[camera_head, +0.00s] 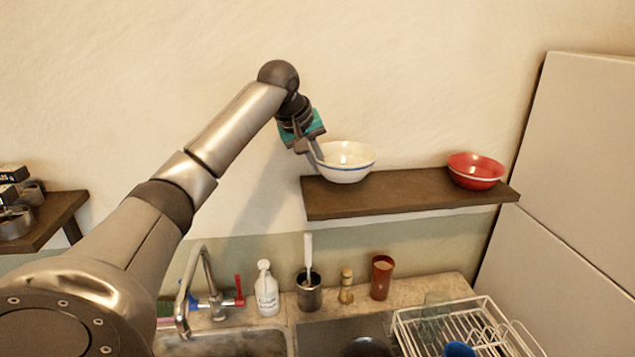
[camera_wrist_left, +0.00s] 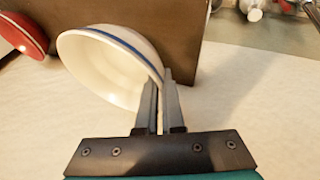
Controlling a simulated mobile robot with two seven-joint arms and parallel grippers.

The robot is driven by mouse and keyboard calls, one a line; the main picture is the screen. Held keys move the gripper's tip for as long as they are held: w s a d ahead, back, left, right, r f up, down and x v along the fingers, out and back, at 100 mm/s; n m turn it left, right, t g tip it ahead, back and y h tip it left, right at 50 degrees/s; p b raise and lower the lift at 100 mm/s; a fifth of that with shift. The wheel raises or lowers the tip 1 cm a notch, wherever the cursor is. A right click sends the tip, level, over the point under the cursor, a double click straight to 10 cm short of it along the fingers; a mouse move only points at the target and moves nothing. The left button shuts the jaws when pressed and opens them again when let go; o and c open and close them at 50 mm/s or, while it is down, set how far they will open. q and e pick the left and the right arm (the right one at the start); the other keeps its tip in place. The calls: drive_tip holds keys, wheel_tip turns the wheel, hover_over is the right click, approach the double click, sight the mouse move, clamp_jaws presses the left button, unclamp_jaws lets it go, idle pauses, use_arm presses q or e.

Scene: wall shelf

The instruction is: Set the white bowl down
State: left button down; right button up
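The white bowl (camera_head: 346,172) with a blue band is upright at the left end of the dark wall shelf (camera_head: 415,190). I cannot tell whether its base touches the board or is just above it. My left gripper (camera_head: 317,153) is at the bowl's left rim. In the left wrist view the two fingers (camera_wrist_left: 160,100) are close together with the rim of the white bowl (camera_wrist_left: 105,70) between them. My right gripper is in neither view.
A red bowl (camera_head: 476,171) stands at the shelf's right end, with bare board between the bowls. Below are a faucet (camera_head: 205,285), a soap bottle (camera_head: 266,290), a dark utensil cup (camera_head: 309,293), a brown cup (camera_head: 381,278) and a white dish rack (camera_head: 470,325).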

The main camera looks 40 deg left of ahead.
use_arm(q)
drive_tip(key=shift+f, duration=2.45)
drive_tip(key=shift+f, duration=0.15)
drive_tip(key=c, duration=1)
unclamp_jaws()
drive_tip(key=shift+c, duration=0.2)
drive_tip(key=shift+s+r, duration=0.1)
drive_tip(key=shift+r, duration=0.15)
drive_tip(key=b+v, duration=0.1)
drive_tip(key=v, duration=1)
drive_tip(key=shift+s+r, duration=0.2)
drive_tip(key=shift+r, duration=0.1)
drive_tip(key=shift+d, duration=0.1)
